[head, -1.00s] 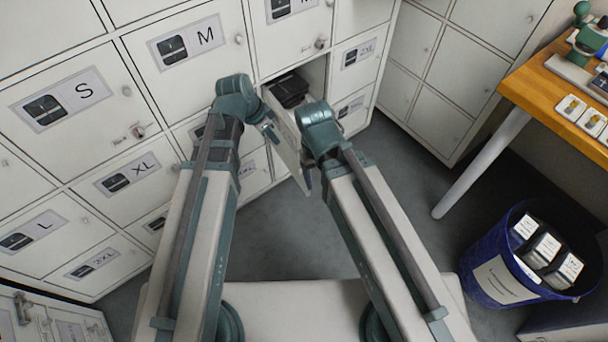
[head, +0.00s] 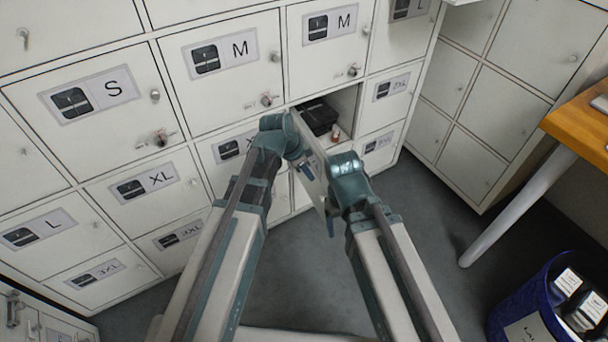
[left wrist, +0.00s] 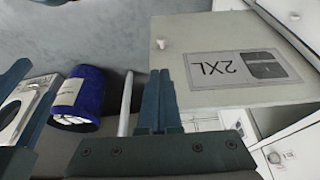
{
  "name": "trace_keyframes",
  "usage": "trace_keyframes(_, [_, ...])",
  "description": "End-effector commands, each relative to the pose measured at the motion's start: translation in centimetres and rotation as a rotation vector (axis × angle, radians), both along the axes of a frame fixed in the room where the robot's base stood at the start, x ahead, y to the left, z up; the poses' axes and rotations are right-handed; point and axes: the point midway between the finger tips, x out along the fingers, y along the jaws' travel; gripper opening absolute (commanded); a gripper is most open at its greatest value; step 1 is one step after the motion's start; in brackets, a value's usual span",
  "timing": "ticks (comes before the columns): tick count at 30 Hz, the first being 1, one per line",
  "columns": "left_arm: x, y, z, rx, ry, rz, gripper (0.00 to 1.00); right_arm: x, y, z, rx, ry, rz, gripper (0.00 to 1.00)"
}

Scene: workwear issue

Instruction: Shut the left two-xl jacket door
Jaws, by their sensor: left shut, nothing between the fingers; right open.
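The left 2XL jacket door (head: 312,172) stands open, swung out from its compartment and seen nearly edge-on in the head view. In the left wrist view its face (left wrist: 205,90) shows a 2XL label and a small knob. Inside the open compartment (head: 347,103) lies a dark folded item (head: 318,117). My left gripper (head: 305,168) is shut and empty close to the door; in the left wrist view its fingers (left wrist: 159,98) overlap the door's edge, and I cannot tell if they touch. My right gripper (head: 331,222) is open beside the door, its fingers mostly hidden.
Closed lockers surround the opening, including another 2XL door (head: 390,87) to its right and an M door (head: 328,40) above. A wooden table (head: 578,125) with a pale leg and a blue bin (head: 540,305) stand at right. The grey floor (head: 430,240) between is clear.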

Motion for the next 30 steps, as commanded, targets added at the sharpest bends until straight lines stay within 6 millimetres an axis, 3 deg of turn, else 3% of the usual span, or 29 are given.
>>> trace_keyframes(1, [0.2,-0.3,-1.4,0.000,0.000,0.000,0.00,0.0,0.0,-1.4,0.000,0.000,0.000,0.71])
trace_keyframes(4, [0.4,-0.7,-2.5,0.000,0.000,0.000,0.00,0.0,0.0,-2.5,0.000,0.000,0.000,0.71])
trace_keyframes(6, [1.2,-1.9,-1.6,-0.001,-0.001,-0.003,0.00,0.0,0.0,-1.6,0.000,0.000,0.000,0.71])
trace_keyframes(12, [2.1,-3.6,-1.6,0.000,0.000,-0.001,0.00,0.0,0.0,-1.6,0.000,0.000,0.000,0.71])
trace_keyframes(30, [2.3,-4.1,-1.6,0.000,-0.001,0.009,0.00,0.0,0.0,-1.6,0.000,0.000,0.000,0.71])
